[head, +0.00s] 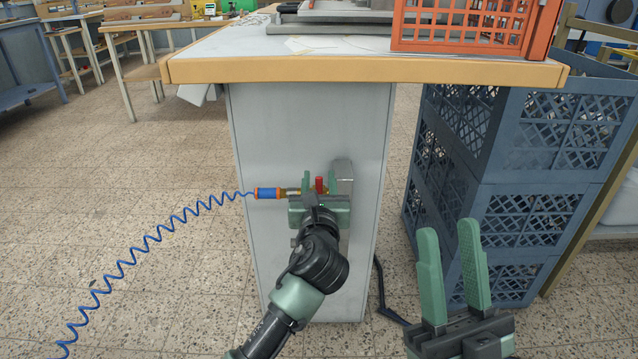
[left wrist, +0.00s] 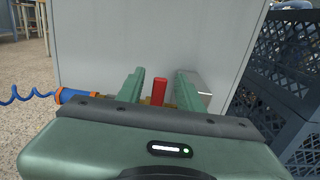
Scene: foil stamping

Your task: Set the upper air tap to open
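The air tap shows as a red lever (head: 319,184) on the grey end panel of the bench, with brass fittings partly hidden behind my gripper. The lever points up in the picture. My left gripper (head: 319,180) is open, with one green finger on each side of the lever. In the left wrist view the red lever (left wrist: 159,92) stands between the fingers with a visible gap on both sides. Only one tap lever is in view. My right gripper (head: 448,230) is open and empty, off to the right, in front of the blue crates.
A blue-orange coupling (head: 268,193) with a coiled blue hose (head: 150,240) runs left from the tap. A grey block (head: 343,170) sits right of it. The bench top (head: 240,68) overhangs above, bearing an orange crate (head: 470,45). Stacked blue crates (head: 520,180) stand right.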

